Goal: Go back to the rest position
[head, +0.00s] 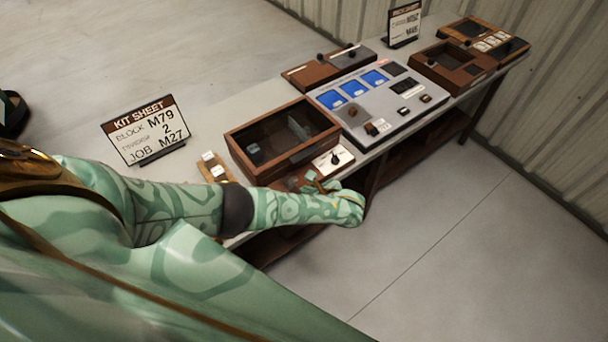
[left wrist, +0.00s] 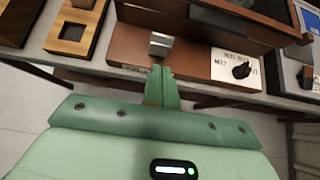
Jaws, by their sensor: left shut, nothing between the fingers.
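My left arm reaches in from the left in the head view, with the left gripper (head: 325,187) at the near edge of the bench, in front of the glass-topped wooden case. In the left wrist view the left gripper (left wrist: 162,85) is shut, its green fingers together with nothing between them. The fingertips are just short of a small metal block (left wrist: 160,44) on a brown wooden panel (left wrist: 195,58); I cannot tell whether they touch. The right gripper is not in view.
The bench (head: 215,110) carries the wooden case (head: 283,137), a grey console (head: 372,100) with blue screens, a kit sheet sign (head: 148,128) and further wooden boxes (head: 452,68). A knob panel (left wrist: 232,66) lies close right of the fingers. Floor (head: 480,220) in front is clear.

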